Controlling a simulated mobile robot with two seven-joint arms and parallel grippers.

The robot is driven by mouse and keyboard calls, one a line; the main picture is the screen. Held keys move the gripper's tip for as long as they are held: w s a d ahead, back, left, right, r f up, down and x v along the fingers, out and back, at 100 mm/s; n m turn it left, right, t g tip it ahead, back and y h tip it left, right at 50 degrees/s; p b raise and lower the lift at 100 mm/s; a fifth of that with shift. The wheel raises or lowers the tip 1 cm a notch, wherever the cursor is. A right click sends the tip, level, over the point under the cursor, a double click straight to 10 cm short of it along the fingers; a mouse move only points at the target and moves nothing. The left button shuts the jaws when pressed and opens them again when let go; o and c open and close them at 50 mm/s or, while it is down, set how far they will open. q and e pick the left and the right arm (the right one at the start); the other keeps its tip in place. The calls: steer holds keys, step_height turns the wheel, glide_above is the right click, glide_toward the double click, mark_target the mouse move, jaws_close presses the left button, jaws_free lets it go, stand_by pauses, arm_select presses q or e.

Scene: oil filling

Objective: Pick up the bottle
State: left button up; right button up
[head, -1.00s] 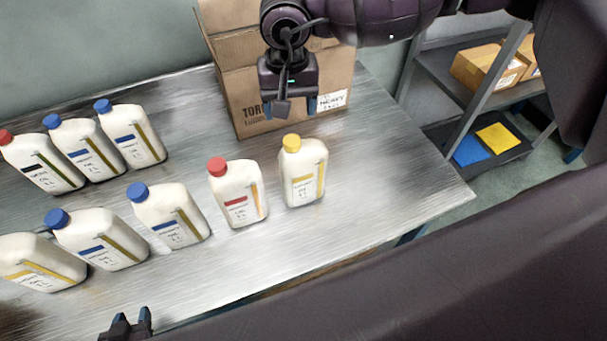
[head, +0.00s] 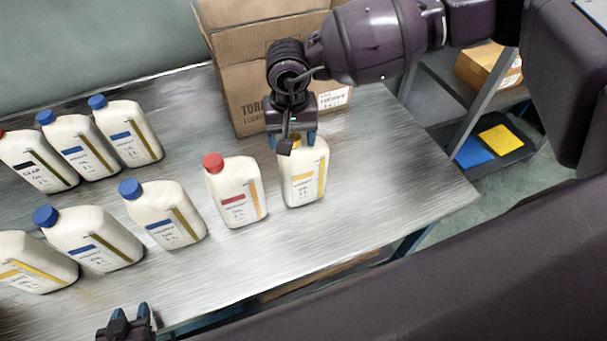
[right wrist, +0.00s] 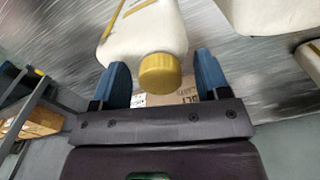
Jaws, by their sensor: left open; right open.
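The white bottle with a yellow cap and yellow label (head: 303,180) stands upright at the right end of the front row. My right gripper (head: 291,140) is over its top, open, and hides most of the cap. In the right wrist view the yellow cap (right wrist: 159,73) lies between the two blue fingers of the right gripper (right wrist: 162,68), with a gap on each side. My left gripper (head: 128,313) is open and empty at the bottom edge of the head view, near the table's front edge.
A red-capped bottle (head: 236,192) stands just left of the yellow-capped one. Several more bottles stand in two rows to the left. A cardboard box (head: 245,85) stands behind. The metal table (head: 400,190) is clear to the right; a shelf (head: 435,110) stands beyond.

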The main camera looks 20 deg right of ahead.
jaws_close()
steer(key=shift+r, duration=0.1)
steer(key=shift+r, duration=0.15)
